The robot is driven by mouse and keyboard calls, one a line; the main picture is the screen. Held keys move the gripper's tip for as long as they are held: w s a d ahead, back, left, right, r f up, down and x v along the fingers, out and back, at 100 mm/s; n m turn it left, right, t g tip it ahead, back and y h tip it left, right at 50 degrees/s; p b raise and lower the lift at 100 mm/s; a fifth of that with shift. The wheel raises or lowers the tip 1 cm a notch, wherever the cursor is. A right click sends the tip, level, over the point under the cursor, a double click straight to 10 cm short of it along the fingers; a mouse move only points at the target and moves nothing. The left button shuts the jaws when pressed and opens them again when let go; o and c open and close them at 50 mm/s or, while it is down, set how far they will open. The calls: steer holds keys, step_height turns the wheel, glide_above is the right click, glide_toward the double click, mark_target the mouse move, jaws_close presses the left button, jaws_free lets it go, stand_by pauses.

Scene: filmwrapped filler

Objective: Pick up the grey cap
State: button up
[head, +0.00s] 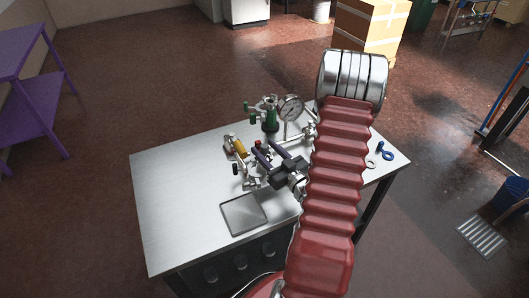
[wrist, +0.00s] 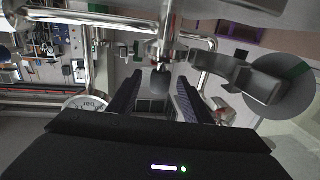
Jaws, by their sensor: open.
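My gripper (head: 265,149) is over the middle of the steel table among metal fittings, its two dark fingers apart. In the wrist view the open fingers (wrist: 156,88) point away from the camera with a gap between them. A dark grey, short cylindrical piece, which looks like the grey cap (wrist: 160,80), shows in that gap below a shiny metal stem. I cannot tell whether either finger touches it. I cannot make out the grey cap in the head view, where fittings and my arm crowd that spot.
A shallow grey tray (head: 243,232) lies at the table's front. A blue tool (head: 386,151) lies at right. The table's left side (head: 175,205) is clear.

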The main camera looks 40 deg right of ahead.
mark_target(258, 141)
steer(key=w, duration=0.5)
steer(key=shift+d+r, duration=0.1)
steer(key=shift+d, duration=0.25)
steer(key=shift+c, duration=0.2)
jaws_close()
